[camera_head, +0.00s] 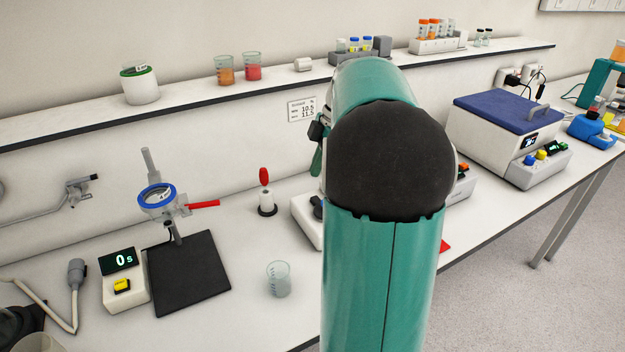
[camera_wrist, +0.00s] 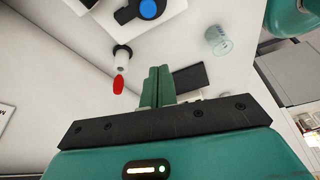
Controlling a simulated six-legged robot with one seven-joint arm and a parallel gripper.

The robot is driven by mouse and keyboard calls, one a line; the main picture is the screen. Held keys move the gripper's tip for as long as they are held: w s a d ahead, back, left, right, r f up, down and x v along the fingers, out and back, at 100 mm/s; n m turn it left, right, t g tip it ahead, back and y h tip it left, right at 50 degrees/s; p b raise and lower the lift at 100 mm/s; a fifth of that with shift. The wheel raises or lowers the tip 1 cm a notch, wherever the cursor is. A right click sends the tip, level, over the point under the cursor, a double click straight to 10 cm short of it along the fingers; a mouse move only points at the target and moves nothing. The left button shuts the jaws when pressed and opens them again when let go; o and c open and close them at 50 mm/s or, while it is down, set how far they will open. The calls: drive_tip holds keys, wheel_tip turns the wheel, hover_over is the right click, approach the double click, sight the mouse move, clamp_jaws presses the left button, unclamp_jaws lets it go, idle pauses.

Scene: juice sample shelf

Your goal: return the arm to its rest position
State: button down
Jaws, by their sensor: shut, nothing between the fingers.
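My gripper (camera_wrist: 159,86) shows in the wrist view with its two green fingers together and nothing between them. It is above the bench, apart from the things on it. In the head view my teal arm with its dark round joint fills the middle and hides part of the bench. A bit of the green fingers (camera_head: 317,160) shows at the left edge of the arm, in front of the wall below the shelf.
An empty glass beaker (camera_head: 278,279) stands on the bench left of my arm. Behind it is a red-topped item (camera_head: 265,196). A stand with a blue ring (camera_head: 157,197) and a timer (camera_head: 122,281) are left. A shelf (camera_head: 200,97) runs along the wall. A blue-lidded machine (camera_head: 508,135) stands right.

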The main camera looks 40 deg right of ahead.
drive_tip(key=shift+s+d+r, duration=0.1)
drive_tip(key=shift+r, duration=0.2)
drive_tip(key=s+a+r+m+h, duration=0.1)
drive_tip(key=a+m, duration=0.2)
drive_tip(key=a, duration=0.7)
drive_tip(key=s+a+r+m+h, duration=0.1)
drive_tip(key=s+a+m, duration=0.15)
drive_tip(key=a, duration=0.75)
drive_tip(key=s+a+f+m+t, duration=0.1)
drive_tip(key=s+a+f+m, duration=0.1)
drive_tip(key=a, duration=0.4)
drive_tip(key=s+a+f+m+t+h, duration=0.1)
drive_tip(key=s+a+f+m+t, duration=0.1)
drive_tip(key=s+a+m, duration=0.2)
drive_tip(key=shift+s+a+f+t, duration=0.2)
drive_tip(key=shift+s+a+t, duration=0.1)
drive_tip(key=shift+s+a, duration=0.9)
